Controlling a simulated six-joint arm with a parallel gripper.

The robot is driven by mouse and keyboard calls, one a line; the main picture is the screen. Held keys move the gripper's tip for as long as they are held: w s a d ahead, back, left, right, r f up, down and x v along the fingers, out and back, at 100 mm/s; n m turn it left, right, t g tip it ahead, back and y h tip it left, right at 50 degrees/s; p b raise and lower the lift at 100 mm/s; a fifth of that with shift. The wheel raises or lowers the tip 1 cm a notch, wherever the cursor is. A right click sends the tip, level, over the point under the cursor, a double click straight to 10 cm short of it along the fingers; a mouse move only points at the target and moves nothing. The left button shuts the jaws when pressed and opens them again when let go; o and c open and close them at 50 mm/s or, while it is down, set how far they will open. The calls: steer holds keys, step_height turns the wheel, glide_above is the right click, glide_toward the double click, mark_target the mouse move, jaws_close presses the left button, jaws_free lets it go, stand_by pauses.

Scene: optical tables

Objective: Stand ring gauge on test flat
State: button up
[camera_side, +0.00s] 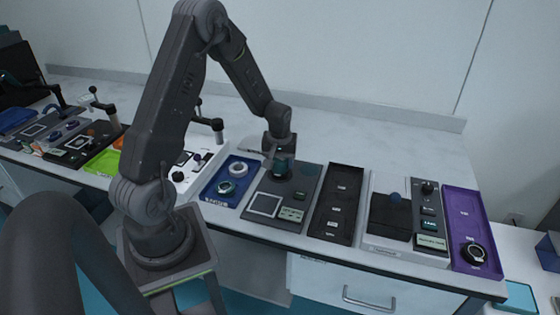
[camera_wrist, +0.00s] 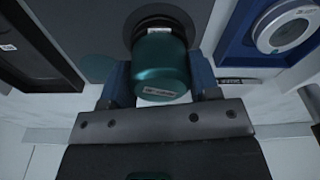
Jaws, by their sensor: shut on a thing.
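My gripper (camera_side: 281,170) is shut on a teal cylinder (camera_wrist: 162,66) with a small label on its end. The cylinder also shows in the side view (camera_side: 283,164), above the back of the grey board (camera_side: 258,190). In the wrist view a dark round piece (camera_wrist: 160,24) lies just beyond the cylinder; I cannot tell whether they touch. A silver ring with markings (camera_wrist: 285,29), possibly the ring gauge, lies in the blue tray (camera_side: 213,192). A pale ring (camera_side: 238,169) and a teal-rimmed ring (camera_side: 227,187) show there too. I cannot tell which surface is the test flat.
On the grey board are a pale framed square (camera_side: 264,205) and a label plate (camera_side: 291,214). A black tray (camera_side: 337,205) stands right of it, then a panel with a knob (camera_side: 428,187) and a purple tray (camera_side: 463,210). The table behind is clear.

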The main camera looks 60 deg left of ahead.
mark_target(280, 160)
steer(key=o, duration=1.1)
steer(key=shift+f, duration=0.1)
steer(key=shift+c, duration=0.2)
steer(key=r, duration=0.7)
steer(key=d+r, duration=0.1)
steer(key=r, duration=0.3)
steer(key=shift+s, duration=0.35)
steer(key=s+d+r+m+t, duration=0.1)
steer(key=s+d+r+m, duration=0.2)
steer(key=d+r, duration=0.35)
steer(key=s+d+r+m+t, duration=0.25)
steer(key=d+r, duration=0.25)
steer(key=d, duration=0.3)
steer(key=s+d+r+m+t+h, duration=0.1)
steer(key=s+d+r+m, duration=0.2)
steer(key=s+d+m, duration=0.2)
steer(key=s+d, duration=0.3)
steer(key=s, duration=0.2)
steer(key=shift+d+m, duration=0.15)
steer(key=shift+m, duration=0.2)
